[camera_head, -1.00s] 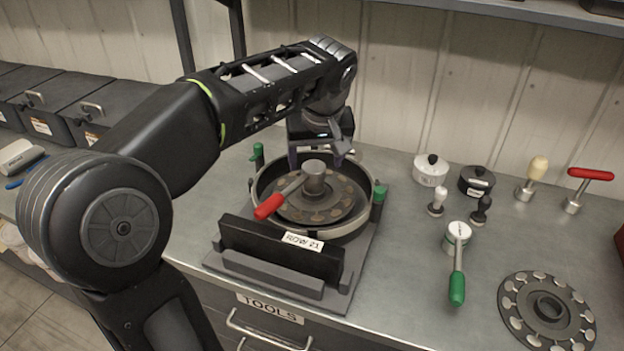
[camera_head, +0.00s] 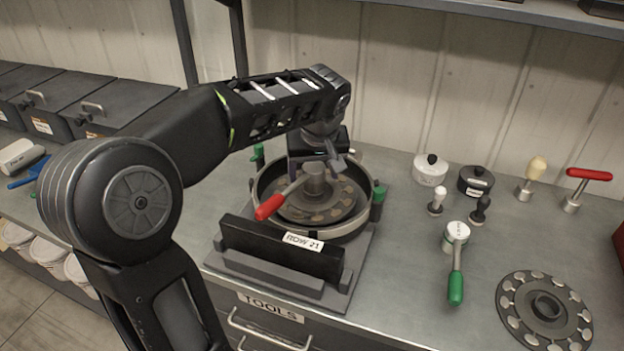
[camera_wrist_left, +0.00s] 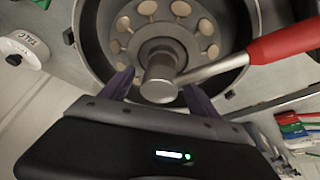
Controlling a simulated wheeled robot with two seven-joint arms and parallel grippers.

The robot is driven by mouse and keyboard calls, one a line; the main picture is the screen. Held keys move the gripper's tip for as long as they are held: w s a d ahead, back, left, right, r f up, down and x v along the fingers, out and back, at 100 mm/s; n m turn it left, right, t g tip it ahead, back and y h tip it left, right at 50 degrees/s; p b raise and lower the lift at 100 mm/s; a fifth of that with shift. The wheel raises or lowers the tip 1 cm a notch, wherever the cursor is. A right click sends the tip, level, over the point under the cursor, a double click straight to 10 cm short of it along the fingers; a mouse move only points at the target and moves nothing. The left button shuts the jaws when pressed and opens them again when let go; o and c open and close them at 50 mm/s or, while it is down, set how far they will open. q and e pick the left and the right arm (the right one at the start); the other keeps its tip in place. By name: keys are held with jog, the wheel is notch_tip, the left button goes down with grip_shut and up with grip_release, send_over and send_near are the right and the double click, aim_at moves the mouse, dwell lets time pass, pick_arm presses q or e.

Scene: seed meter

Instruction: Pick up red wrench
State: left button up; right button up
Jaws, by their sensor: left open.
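The red wrench (camera_head: 269,206) has a red grip and a metal shaft ending in a socket (camera_head: 314,176) that sits upright on the hub of the seed meter (camera_head: 345,226). Its red grip points to the front left in the head view. In the left wrist view the red grip (camera_wrist_left: 285,44) reaches to the right and the socket (camera_wrist_left: 160,78) is in the middle. My left gripper (camera_head: 318,166) is above the back of the meter, close to the socket. In the left wrist view its fingers (camera_wrist_left: 158,88) are apart on either side of the socket; contact cannot be told. My right gripper is not in view.
A black block labelled ROW 21 (camera_head: 283,246) stands before the meter. Green knobs (camera_head: 378,194) flank the ring. A green-handled tool (camera_head: 456,262), a seed disc (camera_head: 545,308), lidded pots (camera_head: 431,170) and a red T-handle (camera_head: 590,174) lie to the right. The wall is close behind.

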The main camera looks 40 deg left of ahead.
pick_arm(q)
grip_shut()
dwell(0.8)
